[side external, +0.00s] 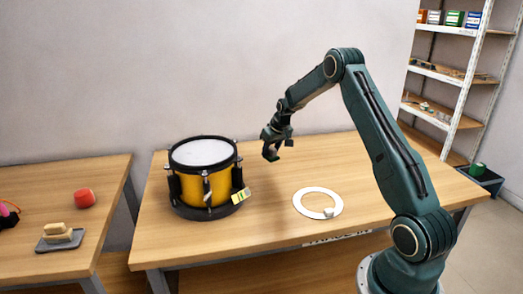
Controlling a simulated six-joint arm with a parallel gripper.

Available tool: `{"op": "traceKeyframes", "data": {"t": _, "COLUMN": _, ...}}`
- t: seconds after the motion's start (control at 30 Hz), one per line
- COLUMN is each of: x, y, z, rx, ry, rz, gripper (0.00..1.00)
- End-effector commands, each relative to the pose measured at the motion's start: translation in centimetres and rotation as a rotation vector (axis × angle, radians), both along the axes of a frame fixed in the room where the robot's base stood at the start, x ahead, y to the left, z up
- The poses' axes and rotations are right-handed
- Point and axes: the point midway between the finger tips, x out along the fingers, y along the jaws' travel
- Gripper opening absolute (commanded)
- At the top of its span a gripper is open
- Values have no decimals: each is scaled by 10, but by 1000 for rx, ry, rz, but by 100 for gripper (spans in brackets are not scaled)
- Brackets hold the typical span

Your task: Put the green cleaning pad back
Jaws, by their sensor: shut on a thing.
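My gripper (277,147) hangs above the table, to the right of the drum and behind the white ring. It is shut on a small dark green piece (270,156), which looks like the green cleaning pad. The fingers hide part of it, and it is too small to see clearly. It is held clear of the table top.
A yellow drum (218,189) with a white head stands on a dark round base, with a small yellow-green block (241,196) at its right edge. A white ring (302,204) lies on the table (270,228), with a small pale block on it. A side table (60,180) holds a red piece.

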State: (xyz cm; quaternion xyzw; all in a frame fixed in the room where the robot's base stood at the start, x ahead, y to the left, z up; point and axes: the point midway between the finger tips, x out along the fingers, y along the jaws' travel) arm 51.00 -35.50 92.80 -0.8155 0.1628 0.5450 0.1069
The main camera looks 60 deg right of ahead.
Motion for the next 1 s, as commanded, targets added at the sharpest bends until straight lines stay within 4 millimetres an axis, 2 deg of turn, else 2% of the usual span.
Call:
{"op": "traceKeyframes", "data": {"t": 0.1, "x": 0, "y": 0, "z": -20, "rx": 1, "ry": 2, "rz": 1, "gripper": 15}}
{"op": "traceKeyframes", "data": {"t": 0.2, "x": 0, "y": 0, "z": -30, "rx": 0, "ry": 1, "rz": 1, "gripper": 15}}
{"op": "traceKeyframes", "data": {"t": 0.57, "x": 0, "y": 0, "z": -40, "rx": 0, "ry": 1, "rz": 1, "gripper": 15}}
{"op": "traceKeyframes", "data": {"t": 0.9, "x": 0, "y": 0, "z": -75, "rx": 2, "ry": 1, "rz": 0, "gripper": 15}}
{"op": "traceKeyframes", "data": {"t": 1.0, "x": 0, "y": 0, "z": -79, "rx": 0, "ry": 0, "rz": 1, "gripper": 15}}
